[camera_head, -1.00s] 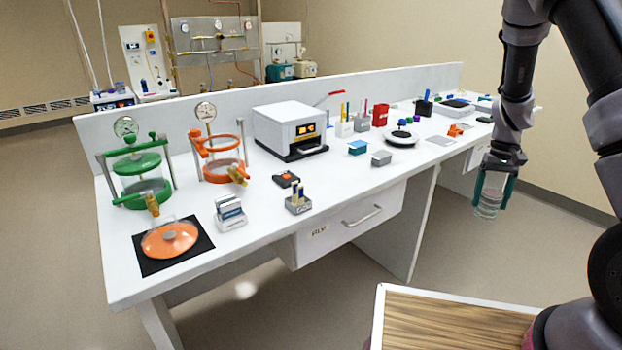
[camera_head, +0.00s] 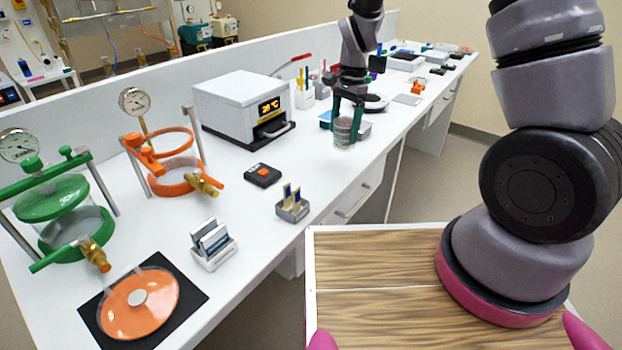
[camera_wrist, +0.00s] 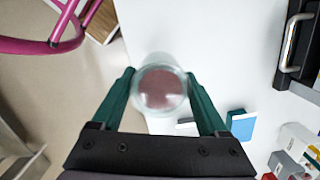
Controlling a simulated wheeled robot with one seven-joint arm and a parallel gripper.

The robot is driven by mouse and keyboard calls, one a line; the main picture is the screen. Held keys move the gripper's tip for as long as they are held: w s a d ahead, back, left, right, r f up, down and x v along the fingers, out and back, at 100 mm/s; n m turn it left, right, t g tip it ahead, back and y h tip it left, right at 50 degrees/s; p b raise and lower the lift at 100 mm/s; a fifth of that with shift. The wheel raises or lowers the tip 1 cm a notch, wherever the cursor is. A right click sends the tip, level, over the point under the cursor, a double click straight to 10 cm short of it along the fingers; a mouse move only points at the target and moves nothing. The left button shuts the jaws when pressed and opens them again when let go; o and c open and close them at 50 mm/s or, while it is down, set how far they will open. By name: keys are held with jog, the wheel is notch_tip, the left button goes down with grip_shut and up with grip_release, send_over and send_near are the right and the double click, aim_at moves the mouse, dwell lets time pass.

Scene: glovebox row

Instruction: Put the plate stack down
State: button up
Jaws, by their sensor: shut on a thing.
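The plate stack (camera_head: 344,132) is a short clear cylinder of stacked dishes. In the wrist view its round top (camera_wrist: 160,90) shows a reddish-brown disc. My gripper (camera_head: 347,118) is shut on it, with a green finger on either side; the gripper also shows in the wrist view (camera_wrist: 162,100). The stack is upright or nearly so, at the front edge of the white bench (camera_head: 290,165), right of the oven. In the wrist view, bench lies to its right and floor to its left. I cannot tell whether its base touches the bench.
A white oven (camera_head: 240,105) stands left of the stack. A blue box (camera_head: 325,119) is close behind it, partly hidden by my gripper. An orange vessel (camera_head: 172,180), a green vessel (camera_head: 70,215), a slide holder (camera_head: 213,245) and an orange lid (camera_head: 150,310) are further left. Bench between oven and stack is clear.

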jog(key=s+a+r+m, duration=0.4)
jog(key=s+a+m, duration=0.2)
jog(key=a, duration=0.2)
jog(key=shift+t+y, duration=0.3)
jog(key=shift+y, duration=0.1)
jog(key=f, duration=1)
jog(key=shift+a+f, duration=0.2)
jog(key=shift+f, duration=0.15)
jog(key=o, duration=1.5)
